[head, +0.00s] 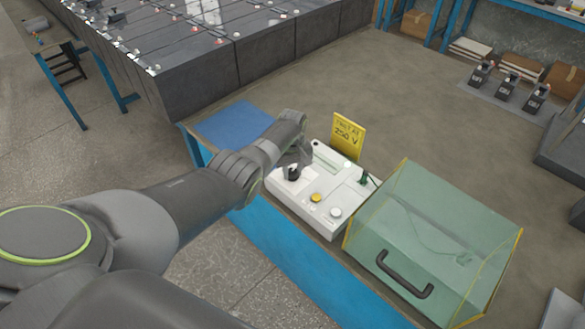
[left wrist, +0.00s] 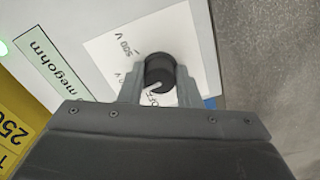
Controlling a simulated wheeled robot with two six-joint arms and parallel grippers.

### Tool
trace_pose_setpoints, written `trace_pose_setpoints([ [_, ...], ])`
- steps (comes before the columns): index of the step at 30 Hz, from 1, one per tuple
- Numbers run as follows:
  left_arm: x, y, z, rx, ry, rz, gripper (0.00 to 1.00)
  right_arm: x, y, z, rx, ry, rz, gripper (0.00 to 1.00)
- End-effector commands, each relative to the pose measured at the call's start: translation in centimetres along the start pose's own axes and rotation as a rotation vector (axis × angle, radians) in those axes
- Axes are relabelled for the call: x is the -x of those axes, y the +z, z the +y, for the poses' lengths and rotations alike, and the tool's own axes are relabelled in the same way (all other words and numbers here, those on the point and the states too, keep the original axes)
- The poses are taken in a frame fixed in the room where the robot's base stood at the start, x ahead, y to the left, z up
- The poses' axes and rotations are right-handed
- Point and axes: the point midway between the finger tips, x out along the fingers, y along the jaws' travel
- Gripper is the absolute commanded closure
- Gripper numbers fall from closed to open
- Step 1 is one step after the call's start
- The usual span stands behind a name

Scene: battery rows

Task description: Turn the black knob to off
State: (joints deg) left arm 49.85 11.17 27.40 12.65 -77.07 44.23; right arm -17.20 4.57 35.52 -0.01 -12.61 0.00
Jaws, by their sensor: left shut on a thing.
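The black knob (head: 293,174) stands on the white tester box (head: 318,222) on the bench. In the left wrist view the knob (left wrist: 160,70) sits between the two fingers of my left gripper (left wrist: 159,88), which is shut on it. The knob's white pointer line slants to the lower left in that view, close to the letters "OFF" (left wrist: 152,99), which are partly hidden. A "500 V" mark is printed on the white label (left wrist: 110,45). In the head view my left gripper (head: 296,160) reaches the knob from above. My right gripper is not in view.
A yellow button (head: 315,197) and a white button (head: 336,212) are on the tester. A yellow "250 V" sign (head: 347,136) stands behind it. A greenish clear cover (head: 440,225) with a black handle is to the right. A blue mat (head: 234,124) lies left.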

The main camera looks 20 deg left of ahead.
Motion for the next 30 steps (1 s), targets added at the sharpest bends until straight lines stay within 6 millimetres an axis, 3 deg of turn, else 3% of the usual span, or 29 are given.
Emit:
trace_pose_setpoints([
  [18,0.3,-0.3,0.1,0.577,0.004,0.006,0.92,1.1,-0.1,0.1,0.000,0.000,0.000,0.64],
  [30,0.3,-0.3,0.2,0.836,0.005,0.006,0.92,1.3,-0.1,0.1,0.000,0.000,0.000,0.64],
])
